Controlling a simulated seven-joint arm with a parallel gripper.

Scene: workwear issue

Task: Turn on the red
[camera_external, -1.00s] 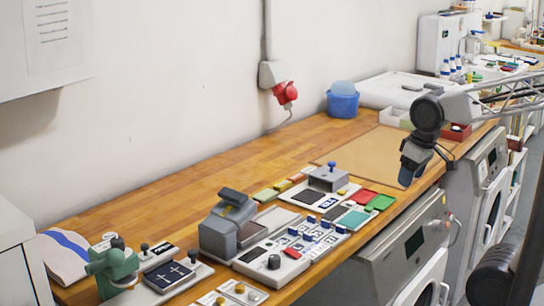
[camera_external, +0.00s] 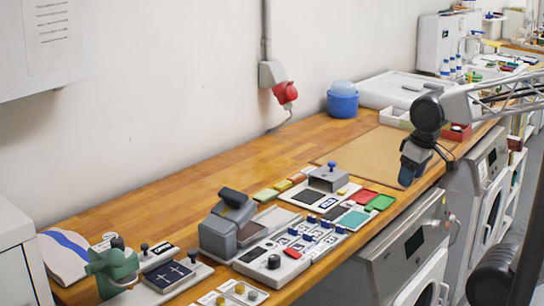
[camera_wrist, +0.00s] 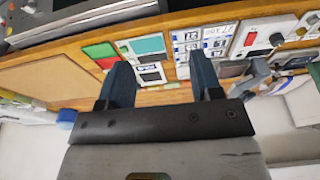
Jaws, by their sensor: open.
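Several red things show, and I cannot tell which one the task names. A red plug (camera_external: 285,92) sits in the grey wall socket. A red pad (camera_external: 363,196) lies beside a green pad (camera_external: 381,202) at the bench's front edge; the red pad also shows in the wrist view (camera_wrist: 107,62). A small red button (camera_external: 292,253) is on a white control box (camera_external: 262,262). My gripper (camera_external: 408,180) is open and empty, hanging right of the pads near the bench's front edge. Its two blue fingers (camera_wrist: 162,78) stand apart in the wrist view.
A grey stamping machine (camera_external: 225,232), a green press (camera_external: 112,268) and stamps crowd the front of the wooden bench (camera_external: 190,180). A blue tub (camera_external: 342,103) stands at the back. Washing machines (camera_external: 405,255) are below. The bench's back middle is clear.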

